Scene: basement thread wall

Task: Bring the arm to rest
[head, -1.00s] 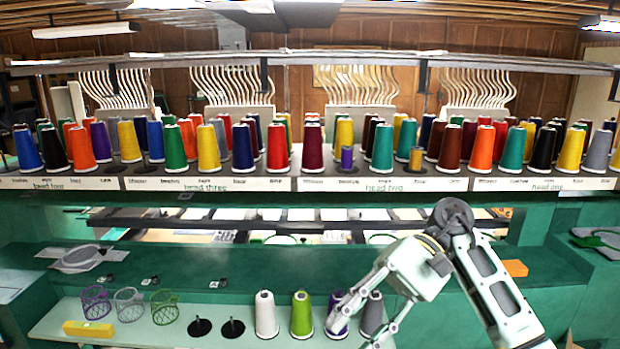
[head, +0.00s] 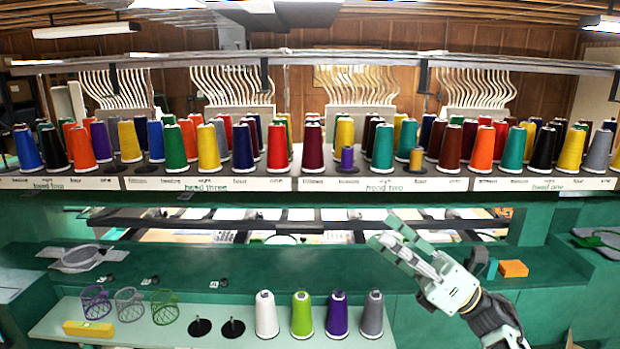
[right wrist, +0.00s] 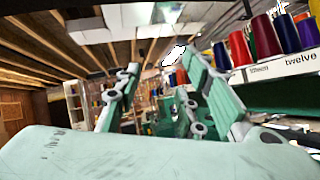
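My right gripper (head: 385,232) is raised in front of the green machine ledge, above and right of the front row of cones. It points up and to the left. In the right wrist view its two fingers (right wrist: 165,85) stand apart with nothing between them. On the pale shelf below are a white cone (head: 266,315), a lime green cone (head: 302,315), a purple cone (head: 337,315) and a grey cone (head: 372,315), all upright and clear of the gripper. My left gripper is not in view.
Many thread cones stand on the long white-fronted rack (head: 330,184) behind. An orange block (head: 513,268) lies on the ledge just right of my right gripper. Wire baskets, a yellow block (head: 88,328) and two black spindle discs (head: 200,327) are on the shelf's left.

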